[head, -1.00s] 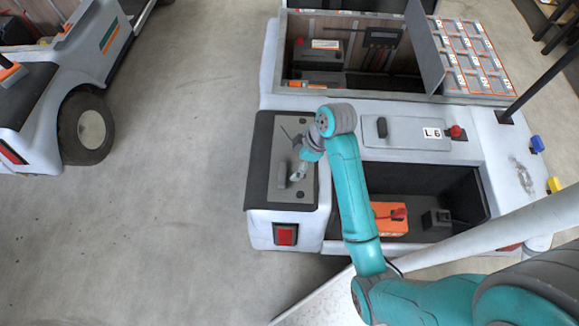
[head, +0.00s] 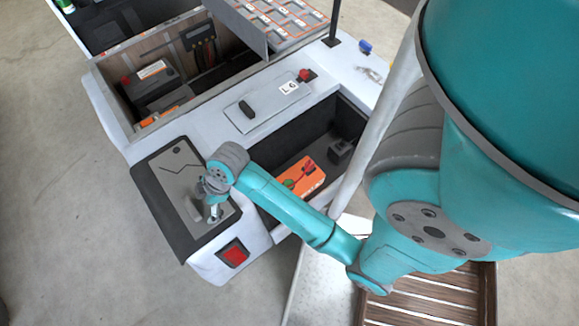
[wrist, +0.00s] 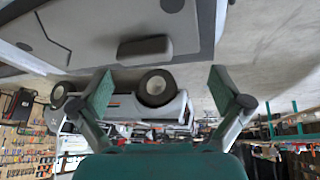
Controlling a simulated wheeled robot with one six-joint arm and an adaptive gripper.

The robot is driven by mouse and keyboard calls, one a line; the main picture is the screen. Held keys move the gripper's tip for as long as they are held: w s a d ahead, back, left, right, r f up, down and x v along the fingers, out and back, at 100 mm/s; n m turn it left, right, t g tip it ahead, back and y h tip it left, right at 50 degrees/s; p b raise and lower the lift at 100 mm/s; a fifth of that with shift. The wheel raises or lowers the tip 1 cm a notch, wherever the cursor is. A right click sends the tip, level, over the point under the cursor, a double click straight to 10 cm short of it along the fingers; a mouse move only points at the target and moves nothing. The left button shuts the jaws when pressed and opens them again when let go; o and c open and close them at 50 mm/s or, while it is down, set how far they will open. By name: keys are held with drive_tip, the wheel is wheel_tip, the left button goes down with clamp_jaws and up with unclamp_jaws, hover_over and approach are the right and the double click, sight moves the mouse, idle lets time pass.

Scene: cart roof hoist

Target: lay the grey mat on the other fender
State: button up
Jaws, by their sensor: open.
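The grey mat (head: 178,172) lies flat on a dark pad (head: 150,200) on the cart's left fender. A raised grey grip block (head: 192,208) stands on it near its front edge. In the wrist view the mat (wrist: 95,30) and its block (wrist: 145,48) fill the top. My gripper (head: 212,214) is just right of the block. Its fingers are apart with nothing between them; in the wrist view (wrist: 160,92) the block shows beyond the fingertips. The other fender (head: 372,72) is at the cart's right side, partly hidden behind a pale pole.
An open bay (head: 335,135) holds an orange box (head: 302,178) beside my forearm. A lidded panel (head: 262,105) marked L6, with a red knob, lies behind it. An open compartment (head: 160,90) is further back. A pale pole (head: 385,105) rises near the right fender.

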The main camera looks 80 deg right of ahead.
drive_tip(key=s+a+m+t+h, duration=0.3)
drive_tip(key=s+m+t, duration=0.2)
drive_tip(key=s, duration=0.8)
drive_tip(key=s+a+r+m+t, duration=0.1)
drive_tip(key=s+r+t, duration=0.4)
drive_tip(key=s+r, duration=0.8)
wheel_tip(320, 180, up, 2)
drive_tip(key=shift+s+a+r+m, duration=0.15)
drive_tip(key=shift+s+m, duration=0.2)
drive_tip(key=shift+m, duration=0.55)
